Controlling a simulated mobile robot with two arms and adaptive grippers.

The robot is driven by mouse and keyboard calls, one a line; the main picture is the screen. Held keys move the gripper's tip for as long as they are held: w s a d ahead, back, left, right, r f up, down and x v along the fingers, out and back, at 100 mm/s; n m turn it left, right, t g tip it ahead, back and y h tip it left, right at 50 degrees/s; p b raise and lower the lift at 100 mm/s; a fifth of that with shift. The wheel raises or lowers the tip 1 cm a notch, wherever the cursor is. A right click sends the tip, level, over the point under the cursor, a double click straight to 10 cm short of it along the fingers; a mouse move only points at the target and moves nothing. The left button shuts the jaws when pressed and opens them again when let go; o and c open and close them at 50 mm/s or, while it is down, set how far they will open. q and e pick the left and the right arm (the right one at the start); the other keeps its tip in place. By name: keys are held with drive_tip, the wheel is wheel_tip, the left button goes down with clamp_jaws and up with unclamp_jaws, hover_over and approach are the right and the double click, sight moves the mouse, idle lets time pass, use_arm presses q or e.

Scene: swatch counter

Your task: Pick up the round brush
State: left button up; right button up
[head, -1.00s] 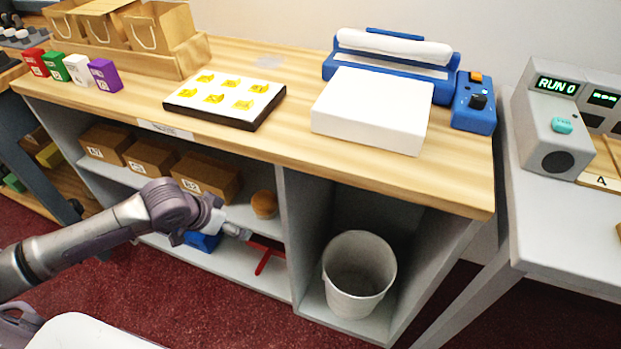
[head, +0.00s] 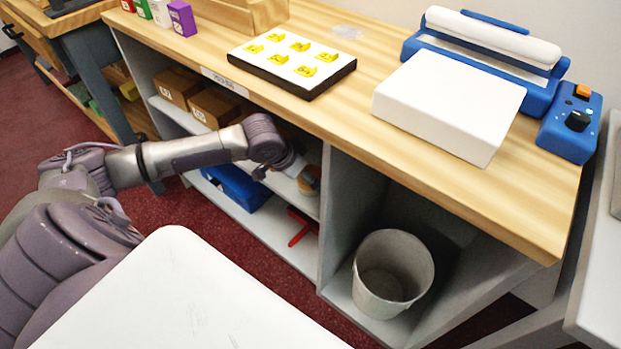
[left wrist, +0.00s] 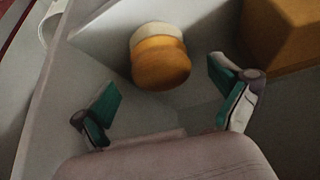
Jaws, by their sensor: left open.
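The round brush (head: 309,181) has an orange body and a paler part. It stands on the upper shelf under the counter, partly hidden by my left gripper in the head view. My left gripper (head: 282,170) is at the shelf opening, just left of the brush. In the left wrist view, the brush (left wrist: 160,62) shows whole, with a cream band above an orange rounded part. My left gripper (left wrist: 163,88) is open there, its green-padded fingers spread to either side. The brush is ahead of the fingertips, and no contact shows. My right gripper is not in view.
Cardboard boxes (head: 214,107) stand left on the same shelf; one box (left wrist: 285,32) is close to the right finger. Below are a blue bin (head: 238,186) and a red tool (head: 301,227). A divider (head: 340,205) separates the grey bucket (head: 393,272). The counter (head: 345,105) overhangs the shelf.

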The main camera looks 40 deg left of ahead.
use_arm(q)
drive_tip(key=b+x, duration=0.1)
drive_tip(key=x, duration=0.3)
drive_tip(key=shift+w+d+b, duration=0.1)
drive_tip(key=shift+w+b, duration=0.25)
drive_tip(key=shift+b, duration=0.05)
drive_tip(key=shift+w+f, duration=0.2)
drive_tip(key=shift+f, duration=0.1)
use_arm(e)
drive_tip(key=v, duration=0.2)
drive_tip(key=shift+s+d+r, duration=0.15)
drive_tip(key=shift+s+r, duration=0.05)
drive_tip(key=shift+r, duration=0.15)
use_arm(q)
drive_tip(key=c, duration=1.3)
